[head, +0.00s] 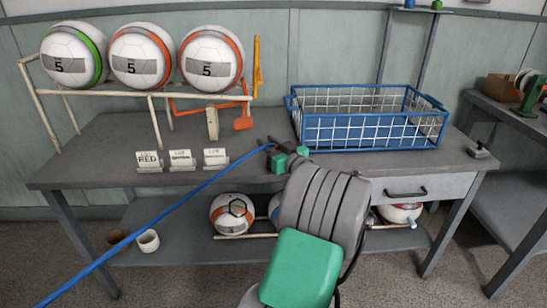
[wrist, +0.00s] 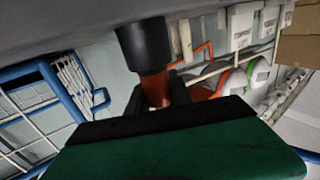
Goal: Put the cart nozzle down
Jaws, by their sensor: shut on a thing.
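The cart nozzle (wrist: 142,44) shows in the wrist view as a black collar above an orange-red part, between my dark fingers. My gripper (wrist: 160,88) is shut on it. In the head view my gripper (head: 276,146) is over the middle of the table (head: 105,150), left of the blue basket. The blue hose (head: 165,209) runs from the lower left up to the gripper. The nozzle there is small and partly hidden by the gripper, so I cannot tell its exact tilt or whether it touches the table.
A blue wire basket (head: 375,135) stands at the right of the table. A cream rack (head: 95,92) holds three balls at the left. An orange bracket (head: 243,122) and small label cards (head: 182,160) stand between. A lower shelf (head: 180,250) holds balls and cups.

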